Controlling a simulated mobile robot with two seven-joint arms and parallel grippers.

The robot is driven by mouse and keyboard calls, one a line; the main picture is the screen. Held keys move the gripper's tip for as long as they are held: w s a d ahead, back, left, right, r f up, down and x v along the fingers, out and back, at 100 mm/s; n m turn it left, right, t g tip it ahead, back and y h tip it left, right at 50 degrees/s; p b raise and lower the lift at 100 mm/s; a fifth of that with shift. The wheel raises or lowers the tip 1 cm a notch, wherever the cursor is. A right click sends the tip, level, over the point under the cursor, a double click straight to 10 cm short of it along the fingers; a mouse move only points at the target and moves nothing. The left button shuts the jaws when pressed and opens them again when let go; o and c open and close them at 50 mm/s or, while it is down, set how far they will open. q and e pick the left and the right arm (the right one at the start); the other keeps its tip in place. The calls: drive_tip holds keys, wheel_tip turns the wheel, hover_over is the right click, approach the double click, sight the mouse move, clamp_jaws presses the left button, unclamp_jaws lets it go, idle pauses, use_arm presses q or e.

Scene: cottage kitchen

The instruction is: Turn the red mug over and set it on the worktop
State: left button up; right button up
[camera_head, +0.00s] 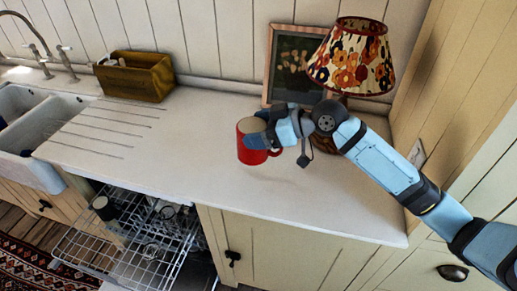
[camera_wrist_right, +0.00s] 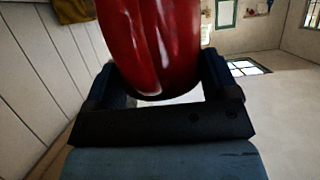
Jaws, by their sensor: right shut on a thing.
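The red mug (camera_head: 249,157) is over the middle of the white worktop (camera_head: 210,135), with its handle to the right and a pale round end facing up. I cannot tell for sure whether that end is the open mouth or the base. My right gripper (camera_head: 258,139) is shut on the mug near its upper part and covers some of it. In the right wrist view the mug's glossy red side (camera_wrist_right: 152,40) fills the space between the two fingers (camera_wrist_right: 163,85). The mug appears to be just above the worktop. My left gripper is out of view.
A patterned lamp (camera_head: 352,62) and a framed picture (camera_head: 292,85) stand behind my right arm. A wooden box (camera_head: 136,80) and a sink (camera_head: 45,120) are at left. An open dishwasher rack (camera_head: 130,250) is below the front edge. Worktop around the mug is clear.

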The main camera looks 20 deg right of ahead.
drive_tip(key=s+r+p, duration=0.1)
drive_tip(key=s+r, duration=0.1)
drive_tip(key=shift+a+r+p, duration=0.3)
drive_tip(key=shift+r+p, duration=0.05)
drive_tip(key=shift+r, duration=0.05)
use_arm(q)
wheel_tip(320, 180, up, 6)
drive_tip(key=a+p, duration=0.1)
drive_tip(key=p, duration=0.4)
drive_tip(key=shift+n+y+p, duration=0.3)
drive_tip(key=shift+p, duration=0.05)
use_arm(e)
drive_tip(key=s+a+r+n+t, duration=0.1)
drive_tip(key=s+a+r+n, duration=0.1)
drive_tip(key=s, duration=0.4)
drive_tip(key=s+a+r+n+t+h, duration=0.1)
drive_tip(key=s+a+r+n+t, duration=0.1)
drive_tip(key=s, duration=0.5)
drive_tip(key=shift+s+n, duration=0.2)
drive_tip(key=shift+n, duration=0.2)
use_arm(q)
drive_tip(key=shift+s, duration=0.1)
